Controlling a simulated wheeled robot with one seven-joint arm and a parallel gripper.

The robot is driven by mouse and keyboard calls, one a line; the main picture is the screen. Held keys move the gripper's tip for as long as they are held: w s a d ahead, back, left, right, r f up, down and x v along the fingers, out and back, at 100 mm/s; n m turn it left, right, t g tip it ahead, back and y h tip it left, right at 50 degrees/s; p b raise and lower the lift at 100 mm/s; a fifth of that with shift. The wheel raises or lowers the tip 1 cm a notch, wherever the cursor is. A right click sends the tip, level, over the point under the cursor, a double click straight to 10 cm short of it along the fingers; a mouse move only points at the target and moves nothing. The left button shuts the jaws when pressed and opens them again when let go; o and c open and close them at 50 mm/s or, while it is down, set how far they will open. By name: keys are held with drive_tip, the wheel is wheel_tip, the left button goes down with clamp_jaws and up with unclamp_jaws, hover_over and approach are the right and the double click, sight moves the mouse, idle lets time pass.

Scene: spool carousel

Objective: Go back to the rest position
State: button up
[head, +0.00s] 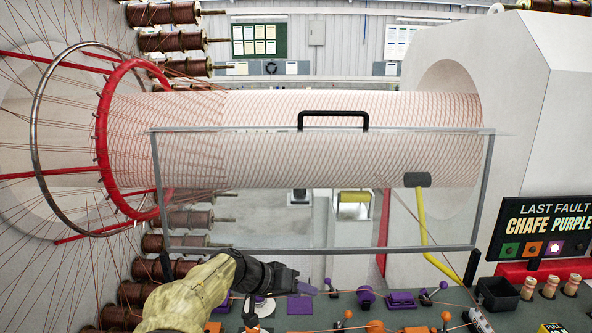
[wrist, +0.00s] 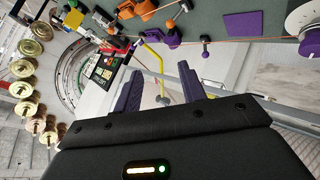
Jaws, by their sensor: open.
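My gripper (head: 305,286) is at the lower middle of the head view, over the back part of the grey-green bench, below the clear guard frame. In the wrist view its two purple fingers (wrist: 160,84) stand wide apart. Nothing is held between them. A yellow handle (wrist: 152,58) shows in the gap, beyond the fingers. A purple square (head: 300,305) lies on the bench just below the gripper in the head view. My sleeved forearm hides part of the bench at the left.
The guard (head: 320,247) has a black handle and stands before the white braided tube (head: 330,110). Copper spools (head: 165,42) line the left.

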drive_tip(key=s+d+f+g+y+b, duration=0.4)
drive_tip(key=s+d+f, duration=0.3)
drive_tip(key=d+f, duration=0.4)
drive_tip(key=s+d+f+n+t+y+b, duration=0.1)
drive_tip(key=s+y, duration=0.4)
drive_tip(key=s, duration=0.9)
drive_tip(key=d+n+b, duration=0.1)
drive_tip(key=d+n, duration=0.1)
drive_tip(key=shift+s+d+n+t, duration=0.2)
drive_tip(key=shift+s+n+t, duration=0.1)
drive_tip(key=shift+s+t, duration=0.1)
